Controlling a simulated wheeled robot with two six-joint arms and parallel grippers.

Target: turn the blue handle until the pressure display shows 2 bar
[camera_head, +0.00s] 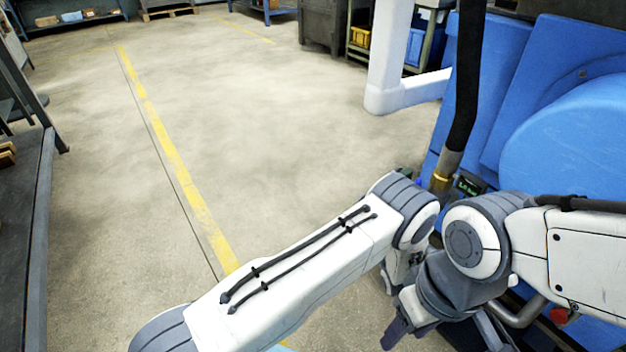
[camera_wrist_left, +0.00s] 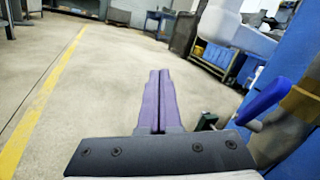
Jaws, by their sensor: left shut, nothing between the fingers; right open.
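The blue handle (camera_wrist_left: 263,102) shows at the right in the left wrist view, slanting up from a metal pipe fitting. In the head view my left arm mostly hides the handle. The pressure display (camera_head: 468,186) is a small dark screen with green characters, too small to read for sure. My left gripper (camera_wrist_left: 159,76) is shut and empty, left of the handle and apart from it. In the head view its fingers are hidden behind my arm. My right gripper (camera_head: 445,336) is open and empty, low in front of the machine, below the display.
The blue machine (camera_head: 575,140) fills the right side. A black hose (camera_head: 467,75) runs down to a brass fitting (camera_head: 440,181) beside the display. A white post (camera_head: 388,60) stands behind. A red knob (camera_head: 559,315) is low right. The floor at left is clear.

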